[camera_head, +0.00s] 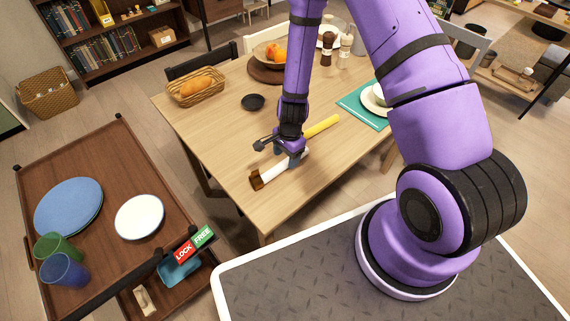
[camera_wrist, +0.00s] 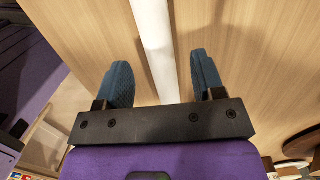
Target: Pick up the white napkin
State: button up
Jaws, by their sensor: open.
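The white napkin (camera_head: 284,172) looks rolled into a long thin shape and lies near the front edge of the wooden table, with a brown-gold band at its near end. In the wrist view, a white strip of the napkin (camera_wrist: 154,40) runs lengthwise between my two blue finger pads. My gripper (camera_head: 292,156) is above or at the napkin's far part and hides some of it. In the wrist view, my gripper (camera_wrist: 160,78) is open, with a gap on each side of the napkin. I cannot tell how high the fingertips are above the table.
A yellow rolled item (camera_head: 322,126) lies just beyond my gripper. A black small dish (camera_head: 253,102), a bread basket (camera_head: 195,88) and a teal placemat (camera_head: 356,112) are farther off. A brown cart (camera_head: 105,165) with plates and cups stands left. The table's left front is clear.

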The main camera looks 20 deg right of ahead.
aim_at(285, 164)
jog(key=shift+a+f, duration=0.15)
jog(key=shift+f, duration=0.6)
jog(key=shift+a+f, duration=0.1)
jog(key=shift+f, duration=0.6)
jog(key=c, duration=1)
